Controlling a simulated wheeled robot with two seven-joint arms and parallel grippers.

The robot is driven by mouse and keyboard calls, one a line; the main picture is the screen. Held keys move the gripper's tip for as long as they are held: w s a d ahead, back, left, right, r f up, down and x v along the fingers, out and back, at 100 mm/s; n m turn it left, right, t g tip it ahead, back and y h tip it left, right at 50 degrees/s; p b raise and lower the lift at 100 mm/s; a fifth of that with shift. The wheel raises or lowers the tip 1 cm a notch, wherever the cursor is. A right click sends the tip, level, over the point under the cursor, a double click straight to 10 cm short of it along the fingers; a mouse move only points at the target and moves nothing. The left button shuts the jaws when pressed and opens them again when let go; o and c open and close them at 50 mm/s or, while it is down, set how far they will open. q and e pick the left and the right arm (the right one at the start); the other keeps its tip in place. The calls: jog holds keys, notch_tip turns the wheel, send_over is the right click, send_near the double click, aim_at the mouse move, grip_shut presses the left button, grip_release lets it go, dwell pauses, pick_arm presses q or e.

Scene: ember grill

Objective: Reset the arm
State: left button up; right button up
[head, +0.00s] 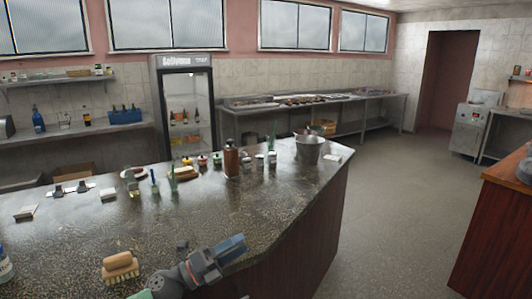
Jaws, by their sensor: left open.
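My left gripper (232,247) reaches in from the bottom of the head view, over the near edge of the dark stone counter (90,235). Its jaws point to the right and are open, with nothing seen between them. A brush with a wooden handle (118,262) lies on the counter to the left of my left arm, apart from it. My right gripper is not in the head view.
On the counter's far side stand a brown bottle (231,158), a metal bucket (309,148) and several small items. A fridge (186,110) and a steel table (320,103) stand behind. A wooden counter (500,215) is at right. The floor (400,200) between counters is clear.

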pick_arm(q)
jog(key=s+a+f+n+t+y, duration=0.35)
jog(key=a+f+n+y, duration=0.35)
jog(key=f+n+y, duration=0.5)
jog(key=s+a+f+n+t+y, duration=0.2)
jog(key=s+a+f+n+y, duration=0.35)
jog(key=n, duration=1.05)
jog(key=s+a+f+n+g+y, duration=0.1)
jog(key=s+f+n+g, duration=0.2)
jog(key=s+f+g, duration=0.6)
jog(key=s+f+n+g+y, duration=0.1)
jog(key=s+f+n+g, duration=0.2)
jog(key=s+f, duration=0.75)
jog(key=s+d+f+g, duration=0.1)
jog(key=s+d+f, duration=0.1)
jog(key=f, duration=0.9)
jog(key=s+d+f+g+h, duration=0.1)
jog(key=s+d+f, duration=0.2)
jog(key=f, duration=0.8)
jog(key=shift+s, duration=0.15)
